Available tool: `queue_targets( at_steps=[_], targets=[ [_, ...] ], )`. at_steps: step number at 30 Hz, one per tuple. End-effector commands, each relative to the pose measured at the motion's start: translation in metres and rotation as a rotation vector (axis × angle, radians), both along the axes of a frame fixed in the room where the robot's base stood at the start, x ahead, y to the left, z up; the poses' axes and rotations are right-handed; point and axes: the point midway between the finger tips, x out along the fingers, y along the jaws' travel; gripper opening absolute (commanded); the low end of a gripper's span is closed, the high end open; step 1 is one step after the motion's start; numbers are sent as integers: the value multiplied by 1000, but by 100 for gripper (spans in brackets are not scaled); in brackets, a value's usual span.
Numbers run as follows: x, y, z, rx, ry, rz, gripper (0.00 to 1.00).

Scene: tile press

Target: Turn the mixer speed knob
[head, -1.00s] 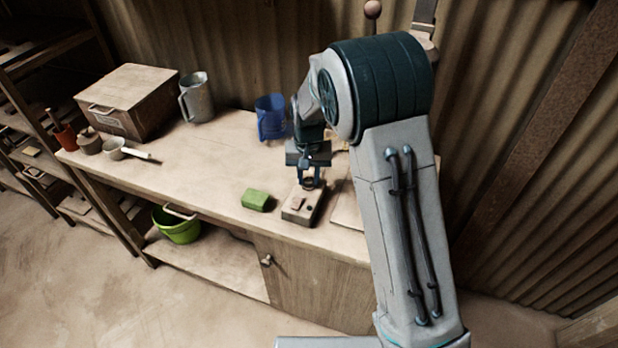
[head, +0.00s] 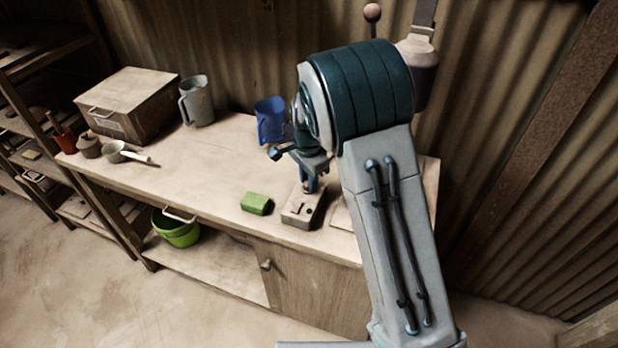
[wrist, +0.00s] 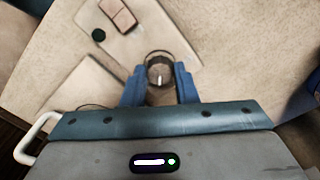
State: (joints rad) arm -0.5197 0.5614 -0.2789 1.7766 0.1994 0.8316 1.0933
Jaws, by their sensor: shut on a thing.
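The mixer speed knob (wrist: 160,72) is a dark round knob with a pale pointer line, seen in the wrist view between the two blue fingers of my gripper (wrist: 159,82). The pointer is toward my palm in that view. The fingers are shut on the knob from both sides. The knob sits on a pale control box (head: 298,213), which also shows in the wrist view (wrist: 135,40) with a pinkish rocker switch (wrist: 118,14) and a small dark round button (wrist: 99,35). In the head view my gripper (head: 308,188) is over the back of the box and hides the knob.
A green block (head: 256,203) lies left of the box. A blue jug (head: 270,121) stands behind, near my wrist. A grey jug (head: 195,102), a wooden box (head: 128,104) and a saucepan (head: 116,152) are farther left. The middle of the workbench (head: 205,165) is clear.

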Motion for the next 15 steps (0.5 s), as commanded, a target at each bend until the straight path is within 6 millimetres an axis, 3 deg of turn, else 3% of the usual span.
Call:
queue_targets(
  at_steps=[15],
  targets=[
    [0, 1, 1, 1, -2, -294, 4]
  ],
)
